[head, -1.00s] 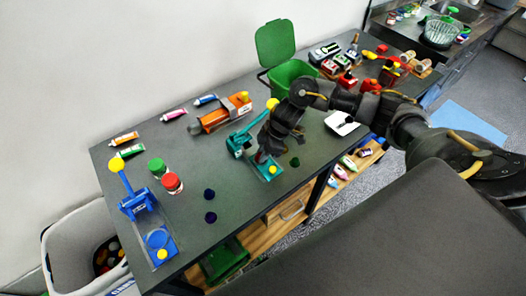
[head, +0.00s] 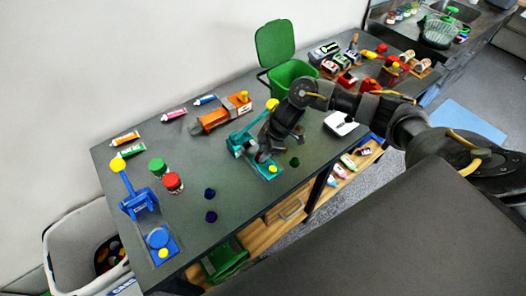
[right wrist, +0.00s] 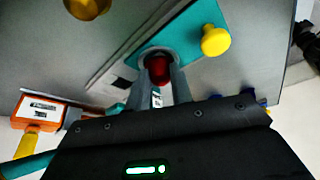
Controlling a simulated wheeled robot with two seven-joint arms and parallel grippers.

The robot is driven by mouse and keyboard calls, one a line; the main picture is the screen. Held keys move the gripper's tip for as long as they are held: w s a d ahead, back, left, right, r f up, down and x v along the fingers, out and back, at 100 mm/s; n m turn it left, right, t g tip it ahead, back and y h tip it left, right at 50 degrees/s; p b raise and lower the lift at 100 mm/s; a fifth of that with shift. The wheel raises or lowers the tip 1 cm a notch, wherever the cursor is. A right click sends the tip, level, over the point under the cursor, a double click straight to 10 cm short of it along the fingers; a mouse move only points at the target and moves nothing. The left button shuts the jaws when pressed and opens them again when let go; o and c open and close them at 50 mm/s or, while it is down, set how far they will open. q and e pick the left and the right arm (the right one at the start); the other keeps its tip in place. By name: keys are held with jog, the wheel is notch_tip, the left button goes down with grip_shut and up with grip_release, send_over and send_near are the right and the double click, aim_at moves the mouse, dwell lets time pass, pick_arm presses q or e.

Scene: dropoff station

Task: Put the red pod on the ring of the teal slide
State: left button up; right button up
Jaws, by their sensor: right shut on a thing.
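The teal slide (head: 277,177) stands on the dark table, its lever with a yellow knob (head: 272,104) raised and another yellow knob (head: 272,168) on its front plate. In the right wrist view the teal plate (right wrist: 183,38) and its yellow knob (right wrist: 215,40) are just beyond the fingertips. My right gripper (head: 262,157) is at the slide and shut on the red pod (right wrist: 158,69), which sits between the fingers at the ring (right wrist: 146,52). I cannot tell whether the pod touches the ring. My left gripper is not in view.
A blue slide (head: 170,248) stands at the table's near left. Dark blue pods (head: 210,194) and a green pod (head: 294,162) lie loose. Jars (head: 172,182), tubes (head: 125,138) and an orange device (head: 220,112) are left and behind. A green bin (head: 290,75) stands behind.

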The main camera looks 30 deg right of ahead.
jog(key=shift+p, duration=0.35)
dwell(0.3)
jog(key=o, duration=0.8)
notch_tip(320, 180, up, 5)
jog(key=p, duration=0.5)
jog(key=shift+r+p, duration=0.95)
jog(key=shift+r, duration=0.1)
